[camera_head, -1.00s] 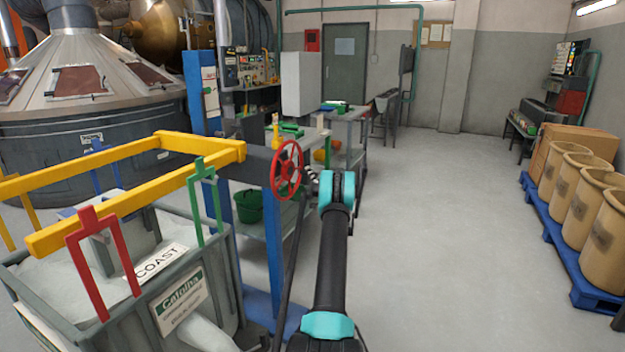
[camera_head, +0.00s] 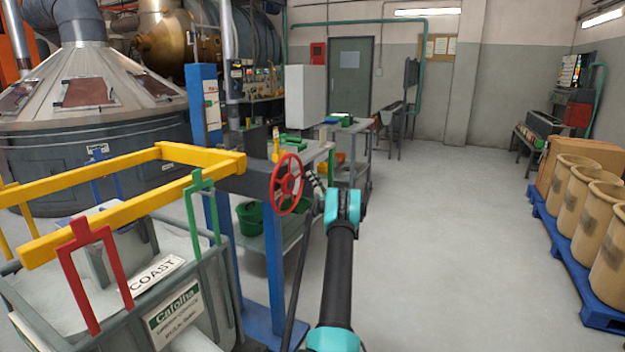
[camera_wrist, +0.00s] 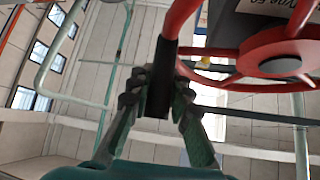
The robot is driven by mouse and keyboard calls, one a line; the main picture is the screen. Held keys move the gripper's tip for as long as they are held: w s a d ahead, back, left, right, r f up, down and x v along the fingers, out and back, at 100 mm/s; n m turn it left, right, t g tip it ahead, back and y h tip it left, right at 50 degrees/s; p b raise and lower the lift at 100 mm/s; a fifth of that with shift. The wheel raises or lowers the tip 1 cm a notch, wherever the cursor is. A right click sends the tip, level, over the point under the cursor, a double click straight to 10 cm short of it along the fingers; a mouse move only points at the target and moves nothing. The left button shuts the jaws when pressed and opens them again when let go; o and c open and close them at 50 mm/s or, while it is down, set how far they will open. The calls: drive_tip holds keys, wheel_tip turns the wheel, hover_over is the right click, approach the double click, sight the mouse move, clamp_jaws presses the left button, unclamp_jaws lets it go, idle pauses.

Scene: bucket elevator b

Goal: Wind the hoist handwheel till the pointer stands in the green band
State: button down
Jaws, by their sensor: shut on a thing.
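The red handwheel (camera_head: 287,184) stands at the end of a dark shaft housing beside the blue post, left of my arm. In the wrist view its red rim and hub (camera_wrist: 285,55) fill the upper right. My gripper (camera_head: 317,187) is at the right side of the wheel. In the wrist view my gripper (camera_wrist: 160,95) is shut on a dark handle (camera_wrist: 160,70) that joins the red rim. I cannot make out the pointer or a green band in either view.
A yellow frame (camera_head: 120,198) with red and green brackets hangs over a grey bin (camera_head: 200,270) at left. The blue post (camera_head: 273,270) is close to my arm. A workbench (camera_head: 345,130) stands behind the wheel. Barrels on a blue pallet (camera_head: 565,240) are at right; the floor between is clear.

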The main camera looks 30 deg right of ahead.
drive_tip(key=shift+a+r, duration=0.1)
drive_tip(key=shift+a, duration=0.05)
drive_tip(key=c, duration=1.4)
unclamp_jaws()
drive_tip(key=shift+s, duration=0.1)
drive_tip(key=shift+o, duration=0.2)
drive_tip(key=v, duration=1.2)
